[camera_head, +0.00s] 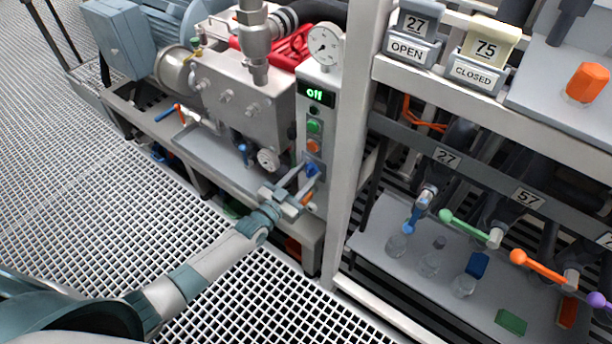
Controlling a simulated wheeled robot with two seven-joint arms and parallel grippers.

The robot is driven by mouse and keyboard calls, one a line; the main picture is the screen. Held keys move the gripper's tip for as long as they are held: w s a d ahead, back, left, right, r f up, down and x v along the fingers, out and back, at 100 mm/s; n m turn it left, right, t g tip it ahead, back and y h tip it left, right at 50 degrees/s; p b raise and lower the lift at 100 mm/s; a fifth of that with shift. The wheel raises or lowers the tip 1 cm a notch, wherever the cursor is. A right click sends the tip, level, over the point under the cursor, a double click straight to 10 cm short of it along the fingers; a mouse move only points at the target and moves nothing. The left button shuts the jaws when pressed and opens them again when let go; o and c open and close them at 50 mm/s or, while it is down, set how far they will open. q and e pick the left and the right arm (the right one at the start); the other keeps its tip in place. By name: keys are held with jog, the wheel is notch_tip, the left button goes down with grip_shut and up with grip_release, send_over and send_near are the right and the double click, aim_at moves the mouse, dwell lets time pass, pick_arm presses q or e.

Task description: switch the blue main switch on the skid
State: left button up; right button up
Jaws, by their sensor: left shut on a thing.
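The blue main switch (312,169) sits low on the light control panel (329,122) of the skid. Above it on the panel are an orange button (313,146), a green button (314,126) and a display (316,95) with green characters that look like "011". My left gripper (305,179) reaches in from the lower left, and its fingers are shut on the blue switch. The fingers hide part of the switch, so its exact angle is hard to tell. My right gripper is not in view.
A white frame post (355,130) stands just right of the panel. Further right are valves with coloured handles, including a green one (465,225) and an orange one (538,266). A pressure gauge (324,43) tops the panel. Open grating (90,220) lies at left.

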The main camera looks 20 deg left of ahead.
pick_arm(q)
jog(key=shift+f+n, duration=0.1)
jog(key=shift+n, duration=0.8)
jog(key=n+b, duration=0.1)
jog(key=n, duration=0.2)
jog(key=shift+a, duration=0.1)
jog(key=shift+n+b, duration=0.3)
jog(key=shift+n, duration=0.9)
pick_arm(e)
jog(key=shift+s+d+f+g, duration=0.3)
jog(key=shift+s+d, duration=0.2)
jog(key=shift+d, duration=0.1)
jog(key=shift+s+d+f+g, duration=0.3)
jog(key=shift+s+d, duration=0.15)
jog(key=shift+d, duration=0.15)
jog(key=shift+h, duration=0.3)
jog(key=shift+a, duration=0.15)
pick_arm(q)
jog(key=o, duration=1)
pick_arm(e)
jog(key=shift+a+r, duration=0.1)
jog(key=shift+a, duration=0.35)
pick_arm(q)
jog(key=shift+s+a, duration=0.1)
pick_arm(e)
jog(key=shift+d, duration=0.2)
